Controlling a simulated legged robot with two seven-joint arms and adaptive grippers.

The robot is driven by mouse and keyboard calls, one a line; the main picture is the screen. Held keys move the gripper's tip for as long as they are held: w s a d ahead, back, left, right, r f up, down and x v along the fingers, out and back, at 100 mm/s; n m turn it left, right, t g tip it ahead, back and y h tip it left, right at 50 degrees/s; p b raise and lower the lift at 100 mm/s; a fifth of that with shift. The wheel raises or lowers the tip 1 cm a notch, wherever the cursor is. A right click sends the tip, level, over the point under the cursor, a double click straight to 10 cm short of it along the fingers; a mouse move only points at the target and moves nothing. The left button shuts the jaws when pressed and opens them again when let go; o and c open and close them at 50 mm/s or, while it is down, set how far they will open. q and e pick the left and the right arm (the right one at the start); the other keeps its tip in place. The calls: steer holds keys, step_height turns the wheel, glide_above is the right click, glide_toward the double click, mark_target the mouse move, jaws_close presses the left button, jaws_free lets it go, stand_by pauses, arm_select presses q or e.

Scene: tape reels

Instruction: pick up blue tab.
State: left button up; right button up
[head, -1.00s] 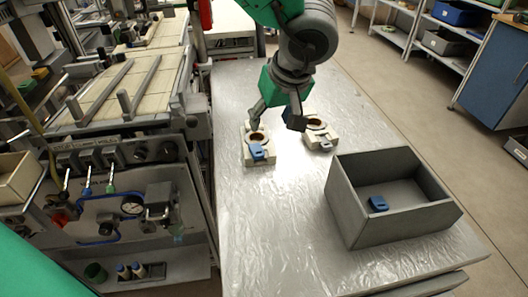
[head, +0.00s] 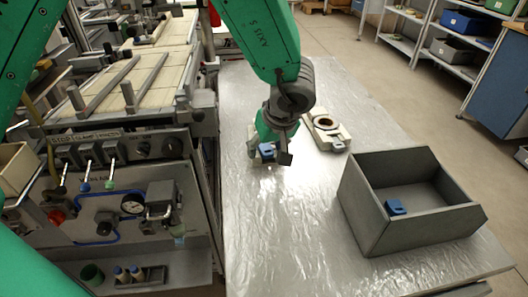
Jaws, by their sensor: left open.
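A blue tab (head: 267,151) sits on the near end of the left cream tape reel holder (head: 252,150) on the table. My left gripper (head: 271,156) is over this holder, pointing down, with its dark fingers open around or just above the tab; I cannot tell whether they touch it. The gripper hides most of the holder. A second blue tab (head: 396,207) lies on the floor of the grey bin (head: 368,217). My right gripper is out of view.
A second cream holder (head: 327,131) with a brown ring and a grey tab stands just right of my gripper. The metal table (head: 290,235) is clear in front. A machine with a control panel (head: 105,195) stands along the left edge.

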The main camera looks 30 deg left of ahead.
arm_select(q)
steer(key=shift+w+a+f, duration=0.1)
steer(key=shift+f, duration=0.25)
steer(key=shift+d, duration=0.4)
steer(key=shift+c, duration=0.5)
steer(key=shift+d, duration=0.15)
steer(key=c, duration=0.6)
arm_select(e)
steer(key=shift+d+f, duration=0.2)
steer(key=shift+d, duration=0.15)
arm_select(q)
steer(key=shift+a, duration=0.3)
steer(key=shift+c, duration=0.4)
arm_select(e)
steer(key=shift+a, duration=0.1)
arm_select(q)
steer(key=shift+r, duration=0.15)
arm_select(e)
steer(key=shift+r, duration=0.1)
